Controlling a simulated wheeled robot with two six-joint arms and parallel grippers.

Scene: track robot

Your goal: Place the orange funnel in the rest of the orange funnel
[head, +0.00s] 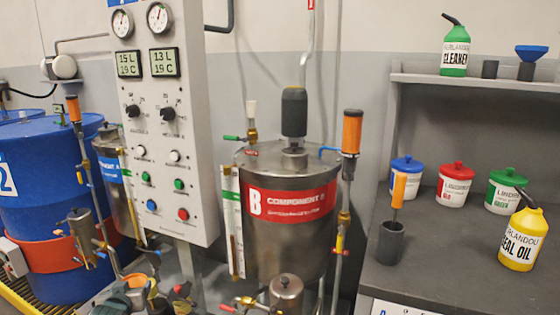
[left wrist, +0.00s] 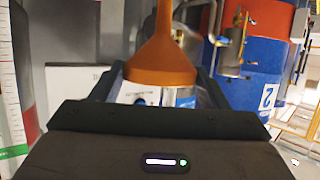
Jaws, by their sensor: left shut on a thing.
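The orange funnel (left wrist: 162,62) is between the jaws of my left gripper (left wrist: 162,85) in the left wrist view. Its wide cone is at the jaws and its narrow spout points to the top of that picture. In the head view my left gripper (head: 128,297) is low at the left, partly cut off by the bottom edge and hard to make out. On the upper right shelf a small dark cup (head: 490,69) stands beside the blue funnel's holder; it looks like the orange funnel's rest, with nothing in it. My right gripper is not in view.
The shelf (head: 430,79) also carries a green cleaner can (head: 455,52) and a blue funnel (head: 531,52). Below are lidded tubs, a yellow oil can (head: 522,240) and a dark cup (head: 391,243) with an orange-handled tool. The control panel (head: 160,200) and tank (head: 290,235) stand left of the bench.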

